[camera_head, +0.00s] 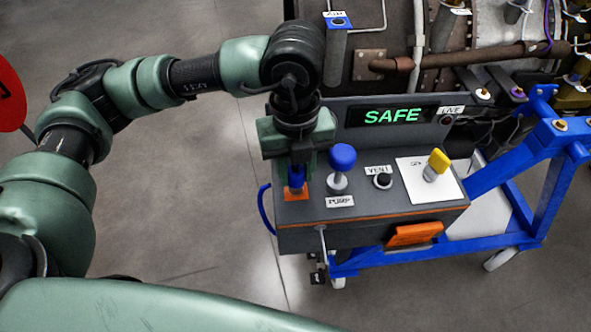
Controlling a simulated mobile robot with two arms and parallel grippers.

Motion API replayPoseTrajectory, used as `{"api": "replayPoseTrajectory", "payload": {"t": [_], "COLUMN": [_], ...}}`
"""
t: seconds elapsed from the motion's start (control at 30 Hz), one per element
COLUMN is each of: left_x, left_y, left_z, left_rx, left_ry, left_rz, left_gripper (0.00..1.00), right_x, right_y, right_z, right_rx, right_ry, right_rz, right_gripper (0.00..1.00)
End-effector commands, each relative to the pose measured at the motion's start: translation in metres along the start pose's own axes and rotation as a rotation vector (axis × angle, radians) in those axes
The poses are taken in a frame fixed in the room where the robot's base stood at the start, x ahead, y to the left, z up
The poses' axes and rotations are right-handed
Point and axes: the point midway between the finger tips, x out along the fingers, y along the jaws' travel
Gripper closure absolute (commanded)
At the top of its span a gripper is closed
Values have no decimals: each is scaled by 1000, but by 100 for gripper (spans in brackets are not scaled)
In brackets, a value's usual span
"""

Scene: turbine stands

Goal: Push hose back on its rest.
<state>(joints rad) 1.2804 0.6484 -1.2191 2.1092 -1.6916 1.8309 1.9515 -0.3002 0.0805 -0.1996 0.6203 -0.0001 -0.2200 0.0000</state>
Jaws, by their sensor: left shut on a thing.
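My left gripper (296,166) points straight down over the left end of the grey console (350,208). It is shut on the blue end of the hose (297,181), which stands upright between its fingers. The hose end is at an orange square patch (291,194), the rest; the fingers partly hide it, and I cannot tell how deep it sits. A thin blue loop of hose (263,208) hangs at the console's left side. My right gripper is out of view.
Just right of my gripper stand a blue PUMP knob (342,157), a black VENT knob (383,180) and a yellow-handled key-like part (438,161) on a white card. A screen behind reads SAFE (393,116). A blue wheeled frame (508,175) and turbine machinery stand right and behind.

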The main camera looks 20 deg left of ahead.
Motion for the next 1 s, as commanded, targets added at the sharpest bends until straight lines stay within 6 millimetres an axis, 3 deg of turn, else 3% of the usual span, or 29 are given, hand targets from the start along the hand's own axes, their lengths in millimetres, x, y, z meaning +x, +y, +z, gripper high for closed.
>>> {"api": "replayPoseTrajectory", "payload": {"t": [0.03, 0.43, 0.47, 0.53, 0.77, 0.8, 1.0], "left_x": [12, 12, 12, 11, 8, 8, 7], "left_y": [2, 2, 2, 2, 1, 1, 1], "left_z": [-4, -5, -5, -4, -3, -3, -2], "left_rx": [5, 7, 7, 6, 4, 3, 3], "left_ry": [11, 16, 16, 15, 9, 9, 7], "left_rz": [12, 12, 12, 11, 8, 8, 7], "left_gripper": [100, 100, 62, 45, 45, 37, 37], "right_x": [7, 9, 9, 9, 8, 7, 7], "right_y": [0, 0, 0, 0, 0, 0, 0], "right_z": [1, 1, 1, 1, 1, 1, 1], "right_rx": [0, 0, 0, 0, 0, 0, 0], "right_ry": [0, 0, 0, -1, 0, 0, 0], "right_rz": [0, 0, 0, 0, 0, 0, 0], "right_gripper": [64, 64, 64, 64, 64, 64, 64]}}
